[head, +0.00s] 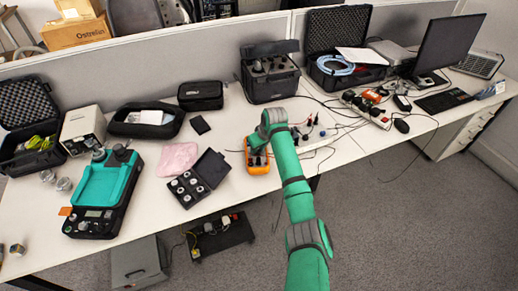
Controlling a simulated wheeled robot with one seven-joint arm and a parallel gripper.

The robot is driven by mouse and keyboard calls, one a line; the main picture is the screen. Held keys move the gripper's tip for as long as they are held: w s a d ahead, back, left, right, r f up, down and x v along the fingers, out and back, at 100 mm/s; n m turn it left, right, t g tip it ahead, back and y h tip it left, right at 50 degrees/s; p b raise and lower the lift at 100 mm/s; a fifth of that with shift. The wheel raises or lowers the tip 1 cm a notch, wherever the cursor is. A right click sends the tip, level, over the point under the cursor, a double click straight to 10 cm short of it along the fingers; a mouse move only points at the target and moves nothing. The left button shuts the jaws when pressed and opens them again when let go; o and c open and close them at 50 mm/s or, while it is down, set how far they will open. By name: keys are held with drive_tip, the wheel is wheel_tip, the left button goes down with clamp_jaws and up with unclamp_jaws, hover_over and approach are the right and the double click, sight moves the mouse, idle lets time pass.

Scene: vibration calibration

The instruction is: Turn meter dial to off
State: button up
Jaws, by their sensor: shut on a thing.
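The orange handheld meter (258,170) lies on the white table, near its front edge. My green arm reaches over the table from the lower right. My gripper (258,151) is at the end of the arm, right over the meter's face. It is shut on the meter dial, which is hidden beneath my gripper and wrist. The dial's setting cannot be read from here. Only the meter's lower end and left edge show clearly.
An open black case of weights (197,180) lies left of the meter, beside a pink cloth (177,159). A teal and black device (104,190) stands further left. Thin cables and small plugs lie to the right. A black case (270,72) stands behind.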

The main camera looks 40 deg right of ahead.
drive_tip(key=shift+s+d+n, duration=0.15)
drive_tip(key=shift+n, duration=0.35)
drive_tip(key=shift+a+n+y, duration=0.25)
drive_tip(key=shift+n+y, duration=0.15)
drive_tip(key=shift+n, duration=0.1)
drive_tip(key=shift+d, duration=0.2)
drive_tip(key=o, duration=1)
drive_tip(key=shift+o, duration=0.2)
drive_tip(key=shift+r, duration=0.25)
drive_tip(key=v, duration=1)
drive_tip(key=shift+r, duration=0.15)
